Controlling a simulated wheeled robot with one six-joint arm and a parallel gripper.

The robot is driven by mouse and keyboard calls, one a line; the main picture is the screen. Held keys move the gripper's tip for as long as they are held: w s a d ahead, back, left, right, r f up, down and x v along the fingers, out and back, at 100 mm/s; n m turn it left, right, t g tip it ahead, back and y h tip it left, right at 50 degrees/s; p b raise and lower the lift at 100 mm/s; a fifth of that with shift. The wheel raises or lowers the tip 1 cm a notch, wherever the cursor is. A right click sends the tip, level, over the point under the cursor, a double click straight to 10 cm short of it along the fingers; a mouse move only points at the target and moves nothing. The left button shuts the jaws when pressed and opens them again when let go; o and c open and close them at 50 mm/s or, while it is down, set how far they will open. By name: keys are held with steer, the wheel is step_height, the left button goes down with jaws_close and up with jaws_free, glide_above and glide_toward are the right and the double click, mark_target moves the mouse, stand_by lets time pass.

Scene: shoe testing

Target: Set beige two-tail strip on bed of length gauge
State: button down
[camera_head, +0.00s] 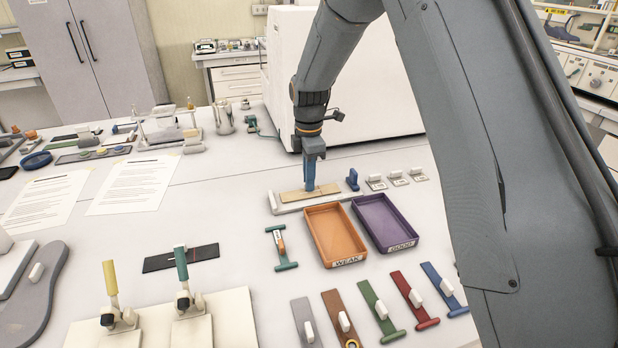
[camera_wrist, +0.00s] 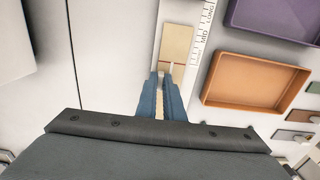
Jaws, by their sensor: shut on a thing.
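The beige strip (camera_head: 292,196) lies along the pale length gauge (camera_head: 285,208), over its bed. I cannot tell whether it rests fully on the bed. In the wrist view the flat beige strip (camera_wrist: 178,42) extends beyond my fingertips, beside the gauge's printed scale (camera_wrist: 203,25), where MID and LONG can be read. A thin red line crosses near my fingertips. My gripper (camera_head: 310,188) points down at the strip, its blue fingers (camera_wrist: 166,78) shut on it with a pale part between them.
An orange tray marked WEAK (camera_head: 334,234) and a purple tray marked GOOD (camera_head: 386,222) stand just in front of the gauge. A blue upright piece (camera_head: 352,180) is at its right end. Several coloured strips with white grips, including a green one (camera_head: 378,308), lie nearer.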

steer(key=c, duration=1.8)
jaws_free()
step_height(320, 180, up, 8)
steer(key=shift+f+b, duration=0.15)
steer(key=shift+b, duration=1)
steer(key=s+d+f+m, duration=0.1)
steer(key=s+d+m, duration=0.3)
steer(key=s, duration=0.5)
steer(key=s+d+f+m, duration=0.2)
steer(key=s+d+m, duration=0.2)
steer(key=s+m, duration=0.5)
steer(key=s+d+f+m+t, duration=0.1)
steer(key=s+d+f+m, duration=0.1)
steer(key=s+d+m, duration=0.2)
steer(key=shift+s+d+f+m, duration=0.1)
steer(key=shift+s+d+m, duration=0.1)
steer(key=shift+s+m, duration=0.9)
steer(key=shift+s+d+f+m, duration=0.15)
steer(key=shift+s+m, duration=0.35)
steer(key=shift+s, duration=1.1)
